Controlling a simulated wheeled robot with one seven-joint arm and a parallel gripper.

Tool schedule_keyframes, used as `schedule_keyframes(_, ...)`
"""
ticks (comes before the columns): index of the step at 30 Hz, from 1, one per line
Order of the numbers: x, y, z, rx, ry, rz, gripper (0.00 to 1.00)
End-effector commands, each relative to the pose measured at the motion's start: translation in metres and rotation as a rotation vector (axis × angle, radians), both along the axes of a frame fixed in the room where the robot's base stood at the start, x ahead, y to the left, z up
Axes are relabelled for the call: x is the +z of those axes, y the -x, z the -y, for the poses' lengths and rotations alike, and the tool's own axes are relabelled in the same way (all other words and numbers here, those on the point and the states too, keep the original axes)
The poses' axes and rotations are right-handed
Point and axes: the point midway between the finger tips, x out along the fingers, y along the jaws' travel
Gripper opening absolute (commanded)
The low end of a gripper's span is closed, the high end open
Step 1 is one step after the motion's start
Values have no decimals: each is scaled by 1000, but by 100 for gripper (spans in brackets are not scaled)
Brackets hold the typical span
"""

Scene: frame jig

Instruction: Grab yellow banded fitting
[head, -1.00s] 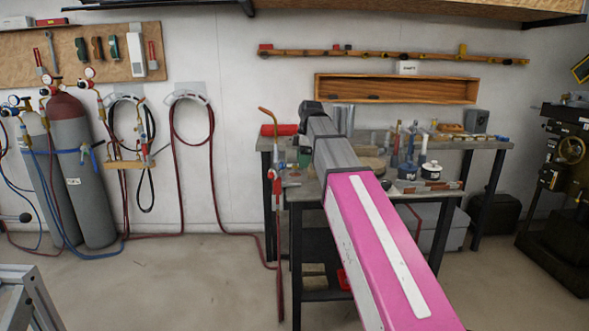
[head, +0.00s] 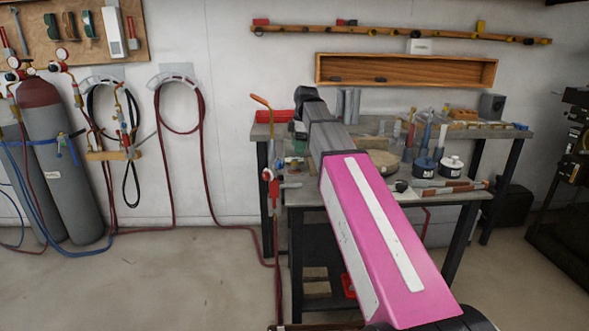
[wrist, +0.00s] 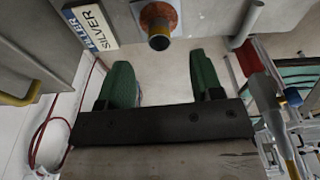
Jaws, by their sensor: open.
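In the wrist view, a short, round copper-brown fitting with a dark end and a yellowish band (wrist: 159,28) is at the top middle, on a pale square patch. It looks like the yellow banded fitting. My gripper (wrist: 163,82) is open, its two green-padded fingers spread wide with nothing between them. The fitting lies beyond the fingertips, roughly in line with the gap and not touching them. In the head view, my pink and grey arm reaches over the workbench (head: 470,190) and I cannot make out the fitting.
A "silver filler" label (wrist: 90,27) is left of the fitting, and a grey tube (wrist: 246,24) is on its right. The bench holds white-lidded pots (head: 452,167), a torch with a red handle (head: 270,185) and other tools. Gas cylinders (head: 62,160) stand at left; floor between is clear.

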Motion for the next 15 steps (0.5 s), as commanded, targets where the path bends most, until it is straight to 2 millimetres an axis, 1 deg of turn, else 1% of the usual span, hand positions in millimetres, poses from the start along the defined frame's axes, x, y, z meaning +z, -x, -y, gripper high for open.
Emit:
schedule_keyframes(1, -8, 1, -1, 0, 0, -1, 60)
schedule_keyframes(3, -17, 1, -3, 0, 0, 0, 60)
schedule_keyframes(11, -31, 0, -5, 0, 0, 1, 60)
schedule_keyframes(15, -47, 0, -9, -1, 0, -1, 60)
